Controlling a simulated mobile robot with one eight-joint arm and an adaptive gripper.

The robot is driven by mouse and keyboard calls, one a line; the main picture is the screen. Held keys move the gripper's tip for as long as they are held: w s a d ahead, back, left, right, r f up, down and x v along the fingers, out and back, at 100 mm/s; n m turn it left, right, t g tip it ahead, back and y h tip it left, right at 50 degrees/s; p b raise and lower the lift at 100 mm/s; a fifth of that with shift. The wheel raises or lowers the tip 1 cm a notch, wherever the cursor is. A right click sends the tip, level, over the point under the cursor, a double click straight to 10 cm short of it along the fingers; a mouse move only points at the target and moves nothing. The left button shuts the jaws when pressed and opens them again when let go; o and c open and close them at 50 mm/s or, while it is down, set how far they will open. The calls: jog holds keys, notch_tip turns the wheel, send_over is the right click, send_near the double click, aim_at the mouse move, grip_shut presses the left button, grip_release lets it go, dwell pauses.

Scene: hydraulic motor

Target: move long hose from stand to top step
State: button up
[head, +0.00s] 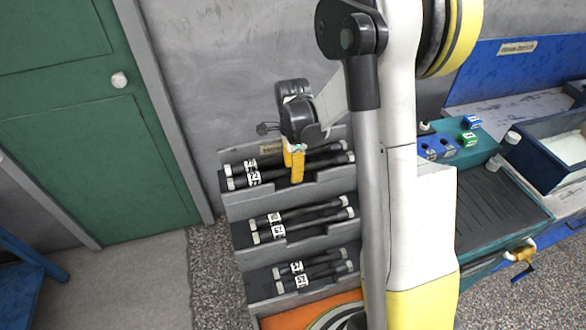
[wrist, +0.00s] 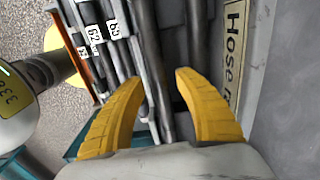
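A grey stepped hose stand (head: 290,202) stands against the wall, with black hoses with pale end fittings on its three levels. Two long hoses lie on the top level; the front one (head: 285,174) carries a white label. My gripper (head: 294,178) is over this top level, yellow fingers pointing down. In the wrist view my gripper (wrist: 158,76) is open, with a gap between its fingertips. A dark hose (wrist: 146,50) runs through the gap below the fingers. I cannot tell whether the fingers touch it.
Shorter labelled hoses lie on the middle level (head: 300,222) and bottom level (head: 310,272). A green door (head: 90,130) is at left. A bench with a green-edged top (head: 500,205) is at right. Open floor (head: 150,280) lies left of the stand.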

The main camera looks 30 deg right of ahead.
notch_tip(320, 180, up, 12)
dwell(0.6)
dwell(0.4)
jog(key=s+a+r+n+t, duration=0.3)
jog(key=s+a+n, duration=0.2)
jog(key=s+n, duration=0.3)
jog(key=s+a+r+n+t, duration=0.3)
jog(key=s+n, duration=0.5)
jog(key=n, duration=0.4)
jog(key=a+t, duration=0.1)
jog(key=a, duration=0.1)
jog(key=shift+s+a+r, duration=0.15)
jog(key=shift+s+a, duration=0.2)
jog(key=shift+s, duration=0.05)
jog(key=shift+d, duration=0.15)
